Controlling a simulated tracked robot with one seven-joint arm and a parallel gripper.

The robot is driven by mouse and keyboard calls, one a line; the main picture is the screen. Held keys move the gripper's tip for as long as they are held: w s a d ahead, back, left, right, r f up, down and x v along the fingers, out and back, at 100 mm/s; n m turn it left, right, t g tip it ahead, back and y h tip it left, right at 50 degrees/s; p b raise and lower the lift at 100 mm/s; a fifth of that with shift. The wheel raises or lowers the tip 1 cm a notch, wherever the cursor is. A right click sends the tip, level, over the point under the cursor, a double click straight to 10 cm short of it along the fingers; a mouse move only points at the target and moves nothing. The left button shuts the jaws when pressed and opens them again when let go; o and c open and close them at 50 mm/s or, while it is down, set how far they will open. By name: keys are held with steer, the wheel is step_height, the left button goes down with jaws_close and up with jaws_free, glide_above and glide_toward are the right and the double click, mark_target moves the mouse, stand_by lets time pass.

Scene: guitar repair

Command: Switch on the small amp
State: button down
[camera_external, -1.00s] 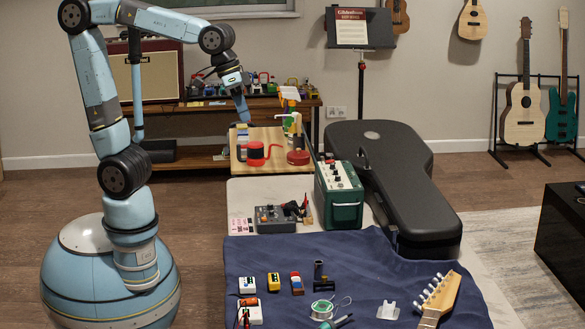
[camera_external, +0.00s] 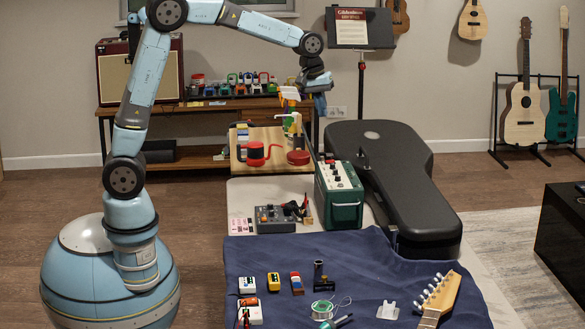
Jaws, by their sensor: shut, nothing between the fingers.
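The small amp (camera_external: 345,213) is a dark green box with a pale top panel that bears several knobs. It stands upright on the table, left of the black guitar case. A switch or lamp on it is too small to make out. My gripper (camera_external: 321,100) is up beyond the far end of the table, above and behind the amp in the picture and well apart from it. It is shut and empty. Its fingertips are small and hard to make out.
The black guitar case (camera_external: 402,190) lies close along the amp's right side. A grey device (camera_external: 275,218) sits to its left. A blue cloth (camera_external: 300,260) with small parts lies in front.

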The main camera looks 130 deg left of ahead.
mark_target(333, 160)
steer(key=s+a+f+n, duration=0.2)
steer(key=s+a+f, duration=0.1)
steer(key=a, duration=0.3)
steer(key=s+a+f+n+g, duration=0.1)
steer(key=s+a+f+n, duration=0.1)
steer(key=s+a, duration=0.3)
steer(key=shift+a+f+n, duration=0.4)
steer(key=shift+a+f, duration=0.45)
steer(key=shift+a, duration=0.4)
steer(key=shift+f, duration=0.1)
steer(key=f, duration=0.4)
steer(key=w+a+f, duration=0.1)
steer(key=f, duration=0.8)
steer(key=shift+w+a+f, duration=0.2)
steer(key=shift+a+f, duration=0.05)
steer(key=shift+f, duration=0.05)
